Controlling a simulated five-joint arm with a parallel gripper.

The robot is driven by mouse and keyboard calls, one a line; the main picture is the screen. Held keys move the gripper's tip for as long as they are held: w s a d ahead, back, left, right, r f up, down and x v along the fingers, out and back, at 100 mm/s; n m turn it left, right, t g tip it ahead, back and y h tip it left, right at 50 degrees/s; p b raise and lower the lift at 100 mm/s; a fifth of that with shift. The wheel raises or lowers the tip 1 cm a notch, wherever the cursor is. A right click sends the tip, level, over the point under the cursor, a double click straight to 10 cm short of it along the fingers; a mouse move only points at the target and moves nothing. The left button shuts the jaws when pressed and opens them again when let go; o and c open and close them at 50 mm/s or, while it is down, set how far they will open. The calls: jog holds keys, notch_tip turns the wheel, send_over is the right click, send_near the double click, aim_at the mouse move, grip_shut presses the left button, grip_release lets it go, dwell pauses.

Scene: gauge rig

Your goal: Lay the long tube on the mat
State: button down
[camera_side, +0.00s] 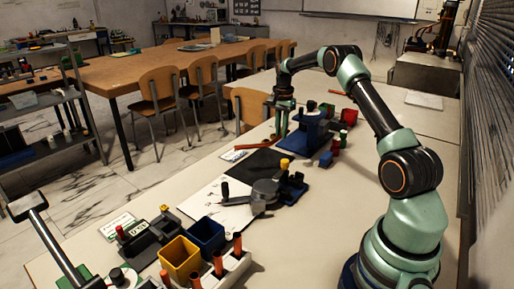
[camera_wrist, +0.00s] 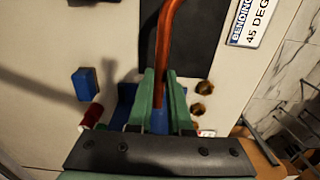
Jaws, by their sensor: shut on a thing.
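The long tube (camera_wrist: 164,40) is copper-orange and runs up the wrist view from between my fingers, curving right near the top. My gripper (camera_wrist: 160,74) is shut on it, with the green fingers on either side. In the side view my gripper (camera_side: 281,131) is at the far part of the bench, beside a blue fixture (camera_side: 307,132). The mat (camera_side: 257,163) is a dark sheet on the bench, nearer than my gripper. It also shows in the wrist view (camera_wrist: 199,40), beyond my fingertips and partly behind the tube. I cannot tell the tube's height above the bench.
A grey and blue bending tool (camera_side: 272,190) stands on a white sheet near the mat. Yellow (camera_side: 180,258) and blue (camera_side: 206,236) bins and a rack of orange tubes (camera_side: 226,265) are in front. A small blue block (camera_wrist: 86,84) and a "45 DEG" card (camera_wrist: 252,22) lie around.

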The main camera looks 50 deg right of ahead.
jog(key=shift+f, duration=4.3)
jog(key=c, duration=0.8)
grip_release()
jog(key=shift+o, duration=0.2)
notch_tip(320, 180, up, 12)
jog(key=shift+r, duration=0.1)
jog(key=shift+a, duration=0.1)
